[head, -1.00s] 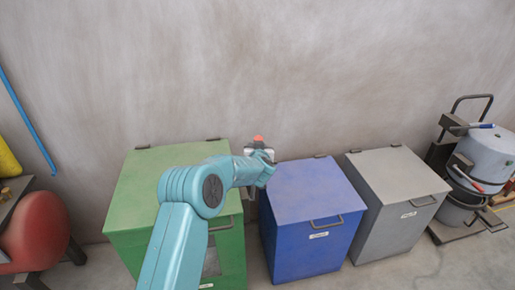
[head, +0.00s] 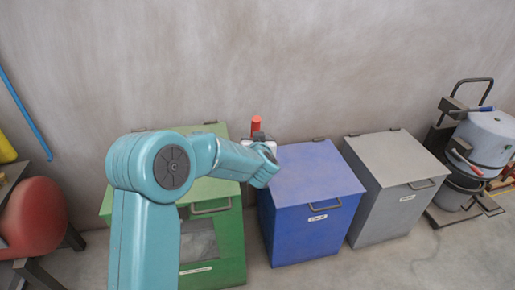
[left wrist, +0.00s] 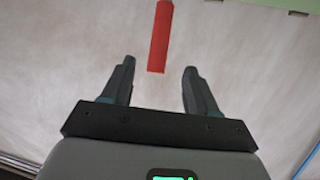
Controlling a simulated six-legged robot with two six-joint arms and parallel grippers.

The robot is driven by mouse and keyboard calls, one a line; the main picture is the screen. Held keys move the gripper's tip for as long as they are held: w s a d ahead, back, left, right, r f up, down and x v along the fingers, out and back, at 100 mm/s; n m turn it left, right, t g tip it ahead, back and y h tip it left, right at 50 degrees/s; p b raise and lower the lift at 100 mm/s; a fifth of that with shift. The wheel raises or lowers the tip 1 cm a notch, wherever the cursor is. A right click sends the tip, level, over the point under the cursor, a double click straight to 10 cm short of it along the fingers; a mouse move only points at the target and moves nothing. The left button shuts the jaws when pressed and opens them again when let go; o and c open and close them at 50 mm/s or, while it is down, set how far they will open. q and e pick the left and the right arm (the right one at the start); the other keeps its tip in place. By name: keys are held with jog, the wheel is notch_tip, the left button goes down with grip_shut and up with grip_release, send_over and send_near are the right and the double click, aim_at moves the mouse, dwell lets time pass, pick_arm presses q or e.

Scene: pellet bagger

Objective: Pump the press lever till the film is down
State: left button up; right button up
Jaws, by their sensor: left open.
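A red bar (left wrist: 158,38), which may be the grip of the press lever, comes down from the top edge of the left wrist view. Its lower end lies between the fingertips of my left gripper (left wrist: 159,70), which is open and empty, with gaps on both sides. How far off the bar is in depth I cannot tell. In the head view a short upright red piece (head: 256,124) shows just beyond my left wrist; my arm hides its base and most of the gripper. No film can be made out. My right gripper is not in view.
A green bin (head: 215,262), a blue bin (head: 315,180) and a grey bin (head: 400,160) stand along a bare wall. A grey drum (head: 485,137) on a dark frame is at the right. A red rounded seat (head: 32,218) is at the left.

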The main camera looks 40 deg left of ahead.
pick_arm(q)
jog(key=v, duration=0.4)
jog(key=shift+s+d+r, duration=0.15)
jog(key=shift+s, duration=0.1)
jog(key=s+d+f+m+g+h, duration=0.1)
jog(key=s+d+f+m+h, duration=0.15)
jog(key=d+f, duration=0.45)
jog(key=s+d+f+m+g+h, duration=0.1)
jog(key=s+d+f+m+h, duration=0.2)
jog(key=f, duration=0.9)
jog(key=s+d+f+m+g+h, duration=0.15)
jog(key=s+d+f, duration=0.3)
jog(key=f, duration=0.45)
jog(key=s+d+f+n+g+h, duration=0.1)
jog(key=s+d+f+g+h, duration=0.2)
jog(key=s+d, duration=0.3)
jog(key=s+d+f+g+h, duration=0.3)
jog(key=s+d, duration=0.4)
jog(key=s, duration=0.6)
jog(key=shift+f+n+g, duration=0.3)
jog(key=shift+n+g, duration=0.1)
jog(key=shift+g, duration=0.05)
jog(key=shift+d, duration=0.1)
